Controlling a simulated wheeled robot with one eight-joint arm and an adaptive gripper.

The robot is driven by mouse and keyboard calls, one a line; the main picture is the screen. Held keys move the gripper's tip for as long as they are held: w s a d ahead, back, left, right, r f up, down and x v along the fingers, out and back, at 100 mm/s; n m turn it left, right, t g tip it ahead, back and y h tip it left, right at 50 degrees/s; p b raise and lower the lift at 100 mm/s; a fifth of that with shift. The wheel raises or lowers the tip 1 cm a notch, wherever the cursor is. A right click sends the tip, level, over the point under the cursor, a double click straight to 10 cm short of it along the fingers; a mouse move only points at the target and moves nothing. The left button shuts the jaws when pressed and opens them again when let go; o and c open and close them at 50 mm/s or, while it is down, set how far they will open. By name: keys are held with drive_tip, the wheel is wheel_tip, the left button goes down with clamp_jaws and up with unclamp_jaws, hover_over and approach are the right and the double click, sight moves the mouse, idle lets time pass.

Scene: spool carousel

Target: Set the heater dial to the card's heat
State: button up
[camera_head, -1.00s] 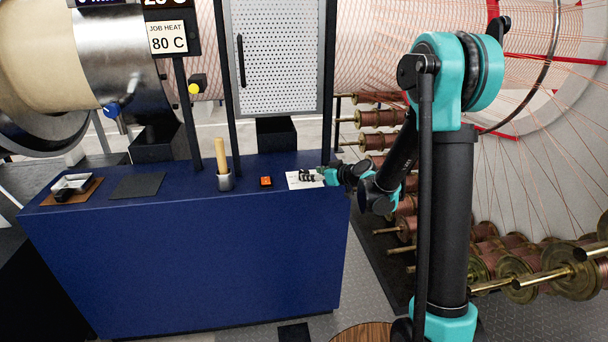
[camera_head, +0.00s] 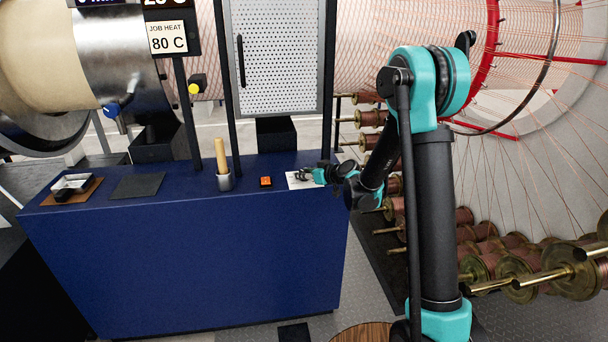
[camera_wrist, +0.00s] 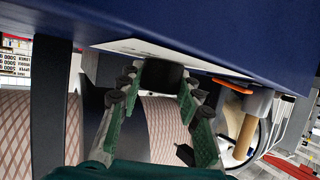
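The job heat card (camera_head: 168,38) hangs at the upper left in the head view and reads 80 C. A dark display (camera_head: 168,3) above it is cut off by the frame's top edge. A yellow knob (camera_head: 194,88) and a blue knob (camera_head: 111,109) are in view near the drum; I cannot tell which is the heater dial. My gripper (camera_head: 302,176) is over the white sheet at the right end of the blue bench, well apart from both knobs.
Copper spools (camera_head: 375,118) stand at right.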

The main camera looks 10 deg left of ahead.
drive_tip(key=c, duration=0.5)
drive_tip(key=shift+m+t+h, duration=0.4)
drive_tip(key=shift+m+h, duration=0.1)
drive_tip(key=shift+a+m+t+h, duration=0.1)
drive_tip(key=shift+m+t+h, duration=1)
drive_tip(key=shift+m+h, duration=0.35)
drive_tip(key=shift+s+m+t+h, duration=0.1)
drive_tip(key=shift+m+t+h, duration=0.6)
drive_tip(key=shift+m+h, duration=1.85)
drive_tip(key=m+h, duration=0.4)
drive_tip(key=h, duration=0.1)
drive_tip(key=shift+g, duration=0.3)
drive_tip(key=m+g+h, duration=0.1)
drive_tip(key=m+h, duration=0.1)
drive_tip(key=m+g+h, duration=0.2)
drive_tip(key=m+h, duration=0.1)
drive_tip(key=shift+g, duration=0.3)
drive_tip(key=shift+m+h, duration=0.4)
drive_tip(key=o, duration=1.2)
